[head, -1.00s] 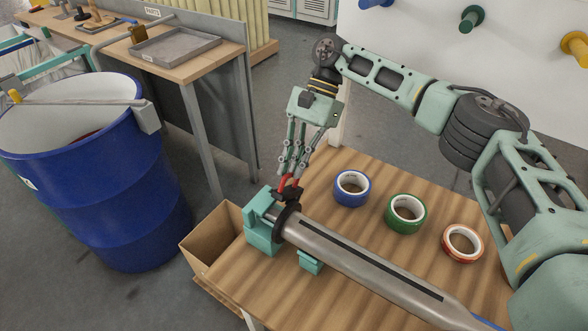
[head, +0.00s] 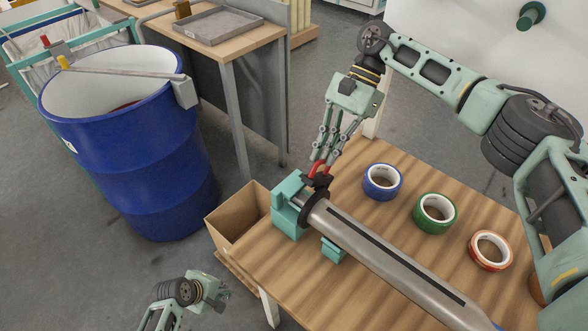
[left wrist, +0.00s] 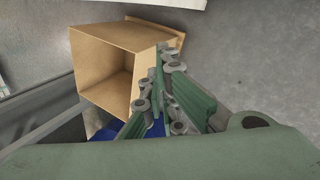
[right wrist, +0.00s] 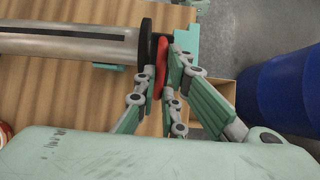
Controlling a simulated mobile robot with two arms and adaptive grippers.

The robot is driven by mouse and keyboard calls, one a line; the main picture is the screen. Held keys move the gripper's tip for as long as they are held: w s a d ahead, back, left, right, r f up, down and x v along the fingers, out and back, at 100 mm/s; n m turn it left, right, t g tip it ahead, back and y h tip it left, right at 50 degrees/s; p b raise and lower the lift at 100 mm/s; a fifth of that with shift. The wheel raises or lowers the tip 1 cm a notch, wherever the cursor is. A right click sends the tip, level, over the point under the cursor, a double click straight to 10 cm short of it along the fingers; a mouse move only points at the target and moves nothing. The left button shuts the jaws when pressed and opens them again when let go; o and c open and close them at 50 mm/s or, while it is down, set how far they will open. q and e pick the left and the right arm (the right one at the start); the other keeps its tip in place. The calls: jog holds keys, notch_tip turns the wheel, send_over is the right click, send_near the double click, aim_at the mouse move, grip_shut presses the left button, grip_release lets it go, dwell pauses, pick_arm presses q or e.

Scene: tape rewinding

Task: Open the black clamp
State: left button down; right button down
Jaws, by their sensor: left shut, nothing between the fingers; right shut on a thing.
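The black clamp (head: 309,209) is a ring around the grey shaft (head: 385,259) near its left end, beside the teal holder (head: 289,207). Its red lever (head: 318,170) stands up from it. My right gripper (head: 324,158) is above the clamp, shut on the red lever. In the right wrist view the fingers (right wrist: 165,92) hold the red lever (right wrist: 161,67) beside the black ring (right wrist: 146,42). My left gripper (head: 222,293) is low at the bottom left, away from the clamp. In the left wrist view its fingers (left wrist: 158,75) are shut and empty.
Blue (head: 383,182), green (head: 436,210) and orange (head: 490,250) tape rolls lie on the wooden table (head: 395,216). A cardboard box (head: 237,213) is at the table's left end. A blue drum (head: 140,150) stands to the left.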

jog(key=shift+r, duration=0.1)
pick_arm(q)
jog(key=w+d+r+n+t+h, duration=0.15)
jog(key=w+r, duration=0.25)
jog(key=r, duration=0.5)
jog(key=w+d+r+n+h, duration=0.2)
jog(key=w+d+r+n, duration=0.1)
jog(key=r, duration=0.6)
jog(key=w+d+r+n+h, duration=0.15)
jog(key=w+r, duration=0.25)
jog(key=r, duration=0.5)
jog(key=s+d+r+n+g+h, duration=0.1)
jog(key=s+d+r+h, duration=0.15)
jog(key=r, duration=0.75)
jog(key=s+d+r+n+h, duration=0.15)
jog(key=s+r, duration=0.25)
jog(key=r, duration=0.5)
jog(key=shift+m+y, duration=0.25)
jog(key=shift+y, duration=0.25)
jog(key=x, duration=1)
jog(key=shift+s+d, duration=0.1)
jog(key=shift+d, duration=0.45)
jog(key=shift+w+d+r, duration=0.15)
jog(key=shift+d+r, duration=0.1)
jog(key=shift+d, duration=0.3)
jog(key=shift+w+d+r, duration=0.2)
jog(key=shift+d, duration=0.4)
jog(key=shift+w+d+r, duration=0.15)
jog(key=shift+d, duration=0.4)
